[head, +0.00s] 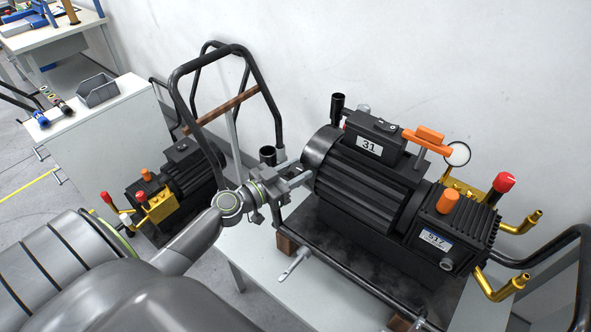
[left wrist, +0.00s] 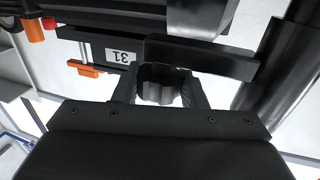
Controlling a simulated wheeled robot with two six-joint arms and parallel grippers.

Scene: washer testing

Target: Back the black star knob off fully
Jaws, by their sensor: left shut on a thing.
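My left gripper (head: 300,176) is at the rear left end of the large black pump (head: 365,165) on the table. In the left wrist view the black star knob (left wrist: 158,88), with a scalloped edge, sits between the two fingers (left wrist: 160,90). The fingers are shut on it, one on each side. In the head view I cannot make out the knob, as the gripper and the pump hide it. Whether the knob is still on its thread cannot be told. My right gripper is in neither view.
The pump carries an orange handle (head: 430,137), a red-capped brass valve (head: 503,183) and a black tube frame (head: 355,262). A dark cup-like tube end (head: 268,154) stands close behind my left gripper. A second pump (head: 180,172) stands at left.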

